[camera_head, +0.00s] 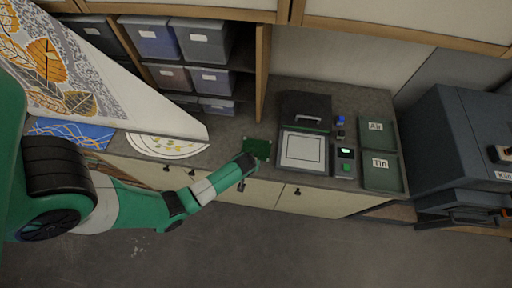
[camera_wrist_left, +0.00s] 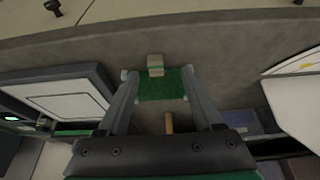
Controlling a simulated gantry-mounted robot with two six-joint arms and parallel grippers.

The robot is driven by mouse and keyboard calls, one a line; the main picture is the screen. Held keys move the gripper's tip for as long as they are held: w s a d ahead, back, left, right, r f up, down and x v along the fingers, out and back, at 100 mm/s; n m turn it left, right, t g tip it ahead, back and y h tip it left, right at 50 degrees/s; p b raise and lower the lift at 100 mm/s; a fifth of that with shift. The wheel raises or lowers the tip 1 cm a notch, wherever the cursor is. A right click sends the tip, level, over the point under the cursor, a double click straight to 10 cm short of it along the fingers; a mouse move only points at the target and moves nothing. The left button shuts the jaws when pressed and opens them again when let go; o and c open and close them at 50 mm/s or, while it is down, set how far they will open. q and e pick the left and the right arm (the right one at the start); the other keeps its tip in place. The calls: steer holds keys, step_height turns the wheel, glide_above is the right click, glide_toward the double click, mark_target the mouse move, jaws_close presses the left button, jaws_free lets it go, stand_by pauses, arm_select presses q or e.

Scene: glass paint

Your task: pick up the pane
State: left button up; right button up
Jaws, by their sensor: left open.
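A small beige block with a greenish band (camera_wrist_left: 155,65) stands at the edge of a green mat (camera_wrist_left: 163,84) in the left wrist view. I cannot tell whether this is the pane or a holder for it; no clear sheet of glass stands out. The green mat also shows in the head view (camera_head: 260,148) on the counter near its front edge. My left gripper (camera_head: 246,161) is over the mat's left side in the head view. In the wrist view its two fingers (camera_wrist_left: 158,76) are apart, one on each side of the mat. My right gripper is not in view.
A dark kiln (camera_head: 462,140) stands far right. Shelves with bins (camera_head: 203,42) are behind.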

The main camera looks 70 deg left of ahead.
mark_target(256, 152)
arm_select(q)
steer(key=b+x, duration=0.1)
steer(key=x, duration=0.1)
steer(key=w+b+x, duration=0.1)
steer(key=x, duration=0.2)
steer(key=shift+a+f, duration=0.15)
steer(key=shift+a, duration=0.15)
steer(key=shift+w, duration=0.1)
jaws_close()
